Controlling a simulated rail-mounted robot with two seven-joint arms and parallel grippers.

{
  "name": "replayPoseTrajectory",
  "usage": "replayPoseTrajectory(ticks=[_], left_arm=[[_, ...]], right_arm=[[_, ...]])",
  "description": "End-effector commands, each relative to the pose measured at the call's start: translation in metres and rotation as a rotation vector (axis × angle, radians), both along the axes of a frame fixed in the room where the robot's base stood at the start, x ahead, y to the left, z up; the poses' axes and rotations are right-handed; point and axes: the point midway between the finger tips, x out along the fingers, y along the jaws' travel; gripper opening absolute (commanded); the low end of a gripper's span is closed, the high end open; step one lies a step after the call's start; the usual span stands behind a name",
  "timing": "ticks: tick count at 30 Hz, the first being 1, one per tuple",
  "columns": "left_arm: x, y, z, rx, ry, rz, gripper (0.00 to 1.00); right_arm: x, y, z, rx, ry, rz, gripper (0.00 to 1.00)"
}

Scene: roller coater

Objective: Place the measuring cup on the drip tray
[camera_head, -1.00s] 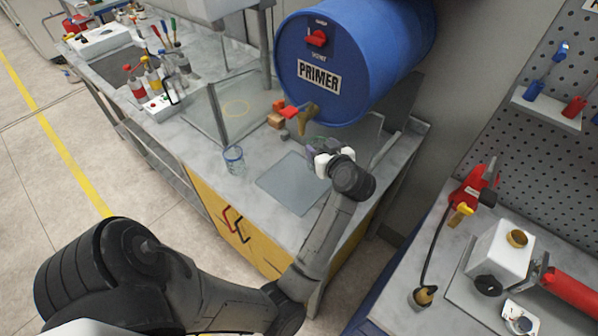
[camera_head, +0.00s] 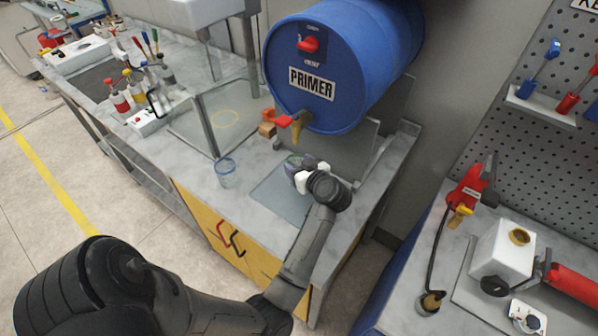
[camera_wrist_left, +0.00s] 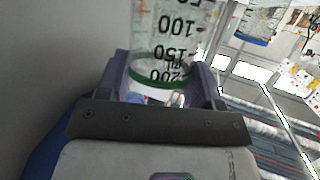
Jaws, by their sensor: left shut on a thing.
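My left gripper (camera_head: 293,166) is over the back part of a flat grey plate (camera_head: 283,200), which looks like the drip tray, in front of the blue drum. It is shut on the clear measuring cup. In the left wrist view the cup (camera_wrist_left: 172,32) stands between the fingers (camera_wrist_left: 160,80), with black graduation marks upside down and a green band. In the head view the cup is mostly hidden by the gripper, and I cannot tell whether it touches the plate. My right gripper is not in view.
The blue primer drum (camera_head: 345,60) has a brass tap (camera_head: 297,132) with a red handle just behind my gripper. A clear glass jar (camera_head: 226,174) stands left of the plate. A transparent-walled station (camera_head: 208,120) stands farther left.

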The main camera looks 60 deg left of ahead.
Motion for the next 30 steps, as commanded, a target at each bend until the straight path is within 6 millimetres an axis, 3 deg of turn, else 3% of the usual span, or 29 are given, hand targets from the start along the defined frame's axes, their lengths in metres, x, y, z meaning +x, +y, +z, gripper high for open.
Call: replayPoseTrajectory(ticks=[4, 17, 18, 26, 30], left_arm=[[0.000, 0.000, -0.020, 0.001, 0.003, -0.001, 0.21], [0.000, 0.000, -0.023, 0.000, 0.001, 0.001, 0.21], [0.000, 0.000, -0.024, 0.000, 0.000, 0.001, 0.61], [0.000, 0.000, -0.024, 0.000, 0.000, 0.001, 0.85], [0.000, 0.000, -0.024, 0.000, 0.000, 0.001, 0.85]], right_arm=[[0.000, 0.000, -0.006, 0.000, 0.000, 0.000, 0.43], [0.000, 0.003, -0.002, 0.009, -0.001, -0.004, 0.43], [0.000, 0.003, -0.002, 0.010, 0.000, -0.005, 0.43], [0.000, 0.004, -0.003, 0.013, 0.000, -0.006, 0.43], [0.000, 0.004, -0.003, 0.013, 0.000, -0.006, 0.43]])
